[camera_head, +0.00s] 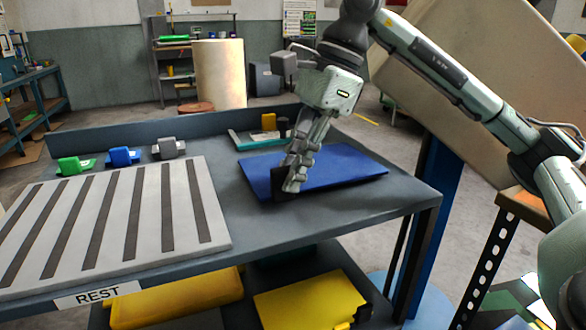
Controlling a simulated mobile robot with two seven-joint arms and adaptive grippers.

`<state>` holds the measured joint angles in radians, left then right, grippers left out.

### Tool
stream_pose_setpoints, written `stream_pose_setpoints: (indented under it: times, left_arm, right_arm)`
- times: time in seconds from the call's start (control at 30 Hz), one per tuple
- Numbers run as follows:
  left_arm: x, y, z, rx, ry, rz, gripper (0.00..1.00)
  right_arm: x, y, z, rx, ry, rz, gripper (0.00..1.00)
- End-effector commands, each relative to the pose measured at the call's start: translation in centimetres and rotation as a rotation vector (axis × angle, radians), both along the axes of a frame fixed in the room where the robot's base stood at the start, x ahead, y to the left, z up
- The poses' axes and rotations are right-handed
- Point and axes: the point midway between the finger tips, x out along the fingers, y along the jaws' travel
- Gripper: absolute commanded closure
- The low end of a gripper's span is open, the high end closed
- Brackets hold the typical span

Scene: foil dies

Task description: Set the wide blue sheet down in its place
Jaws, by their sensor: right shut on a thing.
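The wide blue sheet (340,170) is flat and roughly level at the right part of the grey table. I cannot tell whether it rests on the top or is just above it. My right gripper (291,188) points down at the sheet's left part and is shut on it, by a dark piece at its near left edge. The fingers hide part of that edge. A pale grey board (219,222) with several dark slots lies on the left of the table. My left gripper is not in view.
Small green (75,165), blue (123,156) and grey (168,148) blocks stand along the back. A teal tray (243,145) lies behind the sheet. Yellow pieces (310,300) lie on the lower shelf. A "REST" label (97,294) marks the front edge.

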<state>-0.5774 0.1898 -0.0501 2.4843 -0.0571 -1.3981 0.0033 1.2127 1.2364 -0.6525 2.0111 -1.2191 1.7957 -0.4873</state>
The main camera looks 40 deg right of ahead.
Motion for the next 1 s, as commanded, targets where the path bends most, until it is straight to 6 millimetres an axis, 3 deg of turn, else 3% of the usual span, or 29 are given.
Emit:
stream_pose_setpoints:
  times: [0.73, 0.77, 0.8, 0.93, 1.0]
  left_arm:
    - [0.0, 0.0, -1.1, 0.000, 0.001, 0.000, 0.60]
    - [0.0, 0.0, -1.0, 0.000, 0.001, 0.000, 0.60]
    - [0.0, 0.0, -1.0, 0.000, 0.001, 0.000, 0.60]
    - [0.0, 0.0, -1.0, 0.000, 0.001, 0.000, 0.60]
    - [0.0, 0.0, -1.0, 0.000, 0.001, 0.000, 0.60]
  right_arm:
    - [0.0, 0.0, -1.2, 0.001, -0.002, 0.001, 1.00]
    - [0.0, 0.0, -1.2, 0.000, -0.002, 0.000, 0.87]
    - [0.0, 0.0, -1.1, 0.000, -0.002, 0.000, 0.82]
    - [0.0, 0.0, -1.1, 0.001, -0.001, 0.000, 0.66]
    - [0.0, 0.0, -1.1, 0.000, -0.001, 0.000, 0.64]
